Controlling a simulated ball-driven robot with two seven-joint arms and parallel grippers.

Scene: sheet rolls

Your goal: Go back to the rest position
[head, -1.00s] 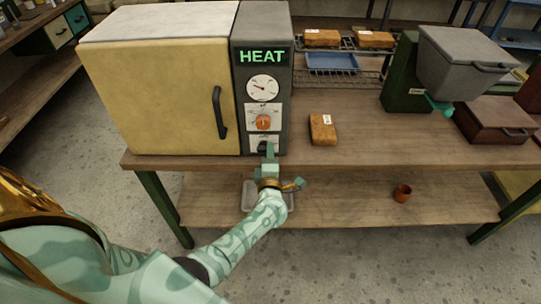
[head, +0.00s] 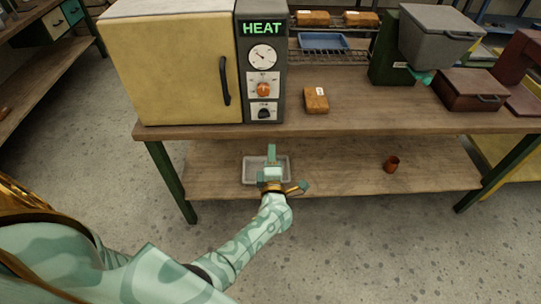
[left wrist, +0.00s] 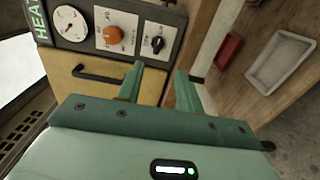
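My left gripper (head: 271,155) is in front of the bench, below the edge of its top and clear of the heater's knobs. In the left wrist view its two fingers (left wrist: 160,75) stand apart with nothing between them. The cream heater (head: 175,70) stands on the bench with its door closed and a lit green HEAT sign (head: 262,28). Its orange knob (head: 263,89) and black lower knob (head: 264,113) are both uncovered; they also show in the left wrist view. My right gripper is in neither view.
The wooden bench (head: 360,119) has a lower shelf (head: 340,180) with a grey tray (head: 251,177), partly behind my gripper, and a small brown cup (head: 391,164). A tan block (head: 316,100) lies on the top. A grey-lidded machine (head: 430,45) stands to the right. The floor in front is clear.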

